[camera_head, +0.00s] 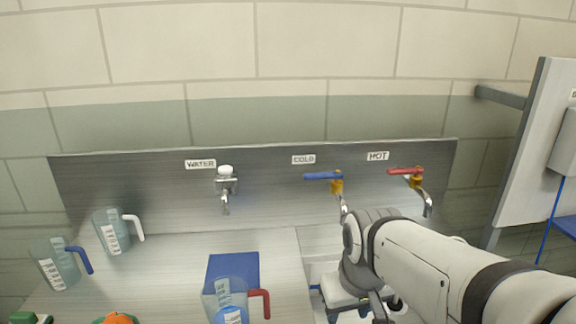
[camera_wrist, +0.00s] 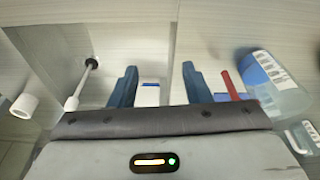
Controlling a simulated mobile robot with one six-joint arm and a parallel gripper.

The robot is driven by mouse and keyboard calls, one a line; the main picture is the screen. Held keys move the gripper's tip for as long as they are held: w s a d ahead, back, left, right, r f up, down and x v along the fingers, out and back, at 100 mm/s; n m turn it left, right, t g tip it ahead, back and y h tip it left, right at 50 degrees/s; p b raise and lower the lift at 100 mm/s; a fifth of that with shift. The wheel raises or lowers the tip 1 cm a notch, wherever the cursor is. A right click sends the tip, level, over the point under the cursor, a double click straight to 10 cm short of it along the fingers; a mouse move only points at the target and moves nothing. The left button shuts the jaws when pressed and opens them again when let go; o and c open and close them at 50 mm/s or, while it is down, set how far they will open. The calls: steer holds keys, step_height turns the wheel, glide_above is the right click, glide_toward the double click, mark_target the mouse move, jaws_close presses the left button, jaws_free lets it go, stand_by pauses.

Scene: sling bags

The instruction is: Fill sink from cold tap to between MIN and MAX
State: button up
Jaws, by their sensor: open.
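The cold tap (camera_head: 338,186) is on the metal backsplash under the COLD label, with its blue lever (camera_head: 322,176) pointing left. No stream shows at the visible part of its spout; my arm hides the space below. The sink (camera_head: 318,270) is mostly hidden behind my arm in the head view. In the wrist view a pale basin area with a dark round drain (camera_wrist: 91,63) shows at left. MIN and MAX marks and any water level cannot be made out. My gripper (camera_wrist: 158,78) is open, its two blue fingers apart, below the taps. A white and blue item (camera_wrist: 148,95) shows between them, apparently not gripped.
The hot tap (camera_head: 418,186) with a red lever is right of the cold one. The water tap (camera_head: 226,186) is left. Blue-handled (camera_head: 58,264) and white-handled (camera_head: 112,232) jugs stand farther left.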

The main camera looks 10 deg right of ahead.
steer(key=w+r+n+p, duration=0.3)
steer(key=w+r, duration=0.5)
steer(key=n+g+p, duration=0.2)
steer(key=n+p, duration=0.9)
steer(key=n, duration=0.3)
glide_toward(313, 173)
steer(key=shift+s+f, duration=0.2)
steer(key=shift+s, duration=0.05)
steer(key=shift+w+f, duration=0.15)
steer(key=shift+w, duration=0.1)
steer(key=shift+f, duration=0.35)
step_height(313, 173, down, 7)
steer(key=shift+p, duration=0.65)
steer(key=shift+c, duration=0.2)
jaws_close()
